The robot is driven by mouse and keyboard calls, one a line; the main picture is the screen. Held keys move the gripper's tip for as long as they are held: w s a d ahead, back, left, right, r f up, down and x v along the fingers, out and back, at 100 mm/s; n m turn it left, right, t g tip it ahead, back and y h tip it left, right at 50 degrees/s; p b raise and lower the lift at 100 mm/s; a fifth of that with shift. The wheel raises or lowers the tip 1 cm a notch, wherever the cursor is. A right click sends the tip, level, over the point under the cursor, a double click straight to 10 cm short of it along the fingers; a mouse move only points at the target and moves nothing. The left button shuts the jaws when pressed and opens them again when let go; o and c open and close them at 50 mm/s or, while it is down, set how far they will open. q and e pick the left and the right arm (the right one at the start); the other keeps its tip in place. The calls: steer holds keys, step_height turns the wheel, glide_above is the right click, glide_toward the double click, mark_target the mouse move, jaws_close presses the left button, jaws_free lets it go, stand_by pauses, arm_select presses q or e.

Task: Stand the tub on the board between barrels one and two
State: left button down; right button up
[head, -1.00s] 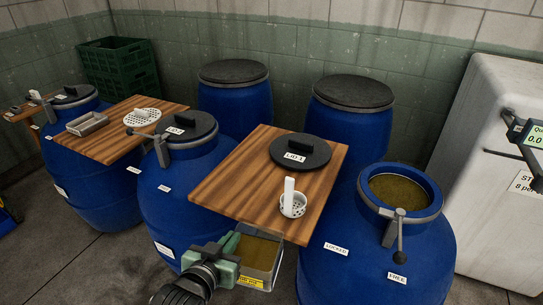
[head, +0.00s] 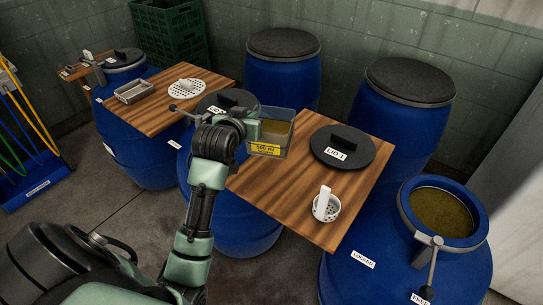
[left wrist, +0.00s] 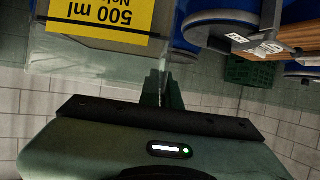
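The tub (head: 273,125) is clear with a yellow 500 ml label, and looks filled with brownish liquid. My left gripper (head: 252,130) is shut on its left side and holds it upright. In the head view the tub overlaps the far left corner of the board (head: 270,197); I cannot tell its exact height above it. Barrel one (head: 395,262) is open, at the right; barrel two (head: 240,225), partly hidden by my arm, is at the left. In the left wrist view the tub (left wrist: 100,60) is against the fingers (left wrist: 163,90). My right gripper is out of view.
Lid 1 (head: 341,147) lies on the board's far part and a white perforated cup (head: 326,206) near its front edge. The board's left middle is bare. Lid 2 (head: 215,105) is on barrel two. Another board (head: 165,108) holds a tray and a skimmer. Barrel one's clamp handle (head: 433,262) sticks out.

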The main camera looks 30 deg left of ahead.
arm_select(q)
step_height(320, 180, down, 16)
steer(key=shift+r+p, duration=0.25)
steer(key=shift+p, duration=0.05)
steer(key=shift+f, duration=0.15)
steer(key=c, duration=1.7)
jaws_free()
steer(key=shift+f, duration=0.1)
steer(key=shift+o, duration=0.3)
steer(key=shift+s, duration=0.15)
steer(key=b+v, duration=0.1)
steer(key=v, duration=1.1)
